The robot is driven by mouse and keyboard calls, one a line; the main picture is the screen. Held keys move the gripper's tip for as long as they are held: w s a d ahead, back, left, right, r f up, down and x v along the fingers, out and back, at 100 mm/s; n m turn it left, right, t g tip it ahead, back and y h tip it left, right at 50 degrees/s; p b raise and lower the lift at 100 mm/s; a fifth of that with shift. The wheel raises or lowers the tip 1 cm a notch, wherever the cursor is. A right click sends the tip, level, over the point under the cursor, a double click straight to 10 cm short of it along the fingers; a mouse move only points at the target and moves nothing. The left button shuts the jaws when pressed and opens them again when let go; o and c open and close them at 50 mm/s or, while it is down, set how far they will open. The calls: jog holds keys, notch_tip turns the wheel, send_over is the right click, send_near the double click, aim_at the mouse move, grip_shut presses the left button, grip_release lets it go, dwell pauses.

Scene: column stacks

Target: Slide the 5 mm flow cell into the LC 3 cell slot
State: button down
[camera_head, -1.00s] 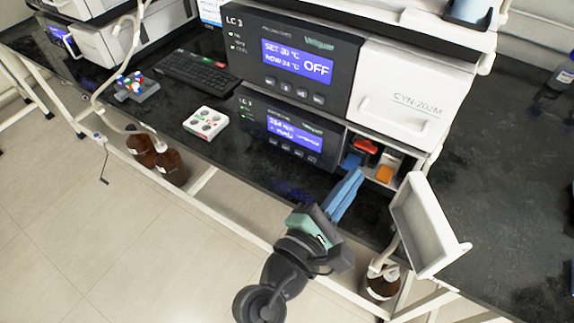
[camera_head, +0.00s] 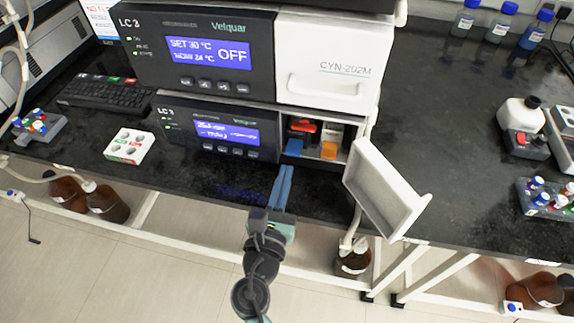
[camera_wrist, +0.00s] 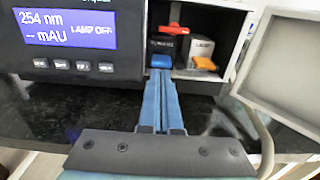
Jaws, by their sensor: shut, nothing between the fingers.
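The lower LC 3 unit (camera_head: 215,128) has an open bay at its right side. In the bay's left part is a dark block with a blue front (camera_head: 293,147), which looks like the flow cell; its label is too blurred to read surely. It also shows in the wrist view (camera_wrist: 161,61). A red lever (camera_wrist: 172,29) lies above it. My gripper (camera_head: 284,169) is shut and empty, its blue fingers pointing at the blue front. In the wrist view the fingertips (camera_wrist: 161,74) are just below the blue front; I cannot tell whether they touch it.
A block labelled LAMP (camera_wrist: 201,46) with an orange front (camera_wrist: 205,64) sits right of the cell. The bay's white door (camera_head: 385,190) hangs open at the right. A white tray (camera_head: 130,146) stands left on the black bench.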

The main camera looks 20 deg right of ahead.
aim_at(298, 133)
jog(key=shift+x, duration=1.35)
